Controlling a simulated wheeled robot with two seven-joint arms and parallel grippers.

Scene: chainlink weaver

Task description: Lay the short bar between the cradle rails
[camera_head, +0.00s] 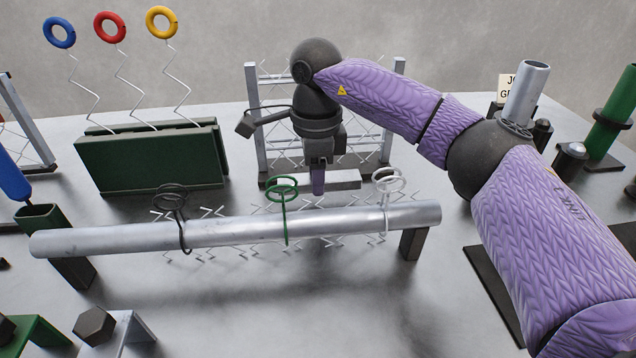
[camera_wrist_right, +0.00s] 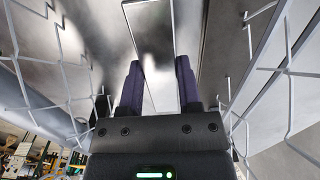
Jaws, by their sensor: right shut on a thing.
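My right gripper (camera_head: 318,186) points down behind the long silver pipe, in front of the upright mesh frame. In the right wrist view its purple fingers (camera_wrist_right: 158,85) are shut on a pale flat bar (camera_wrist_right: 150,30), which runs away from between them. In the head view this short bar (camera_head: 343,180) lies roughly level across the fingers, its ends showing on both sides. White zigzag wires show on both sides of the gripper in the wrist view. I cannot tell which parts are the cradle rails. My left gripper is not in view.
The long pipe (camera_head: 335,223) rests on dark posts, with black, green and white ring hooks on it. The mesh frame (camera_head: 252,100) stands behind. A green slotted block (camera_head: 150,165) holds zigzag wires with coloured rings at left. A silver tube (camera_head: 527,90) stands at right.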

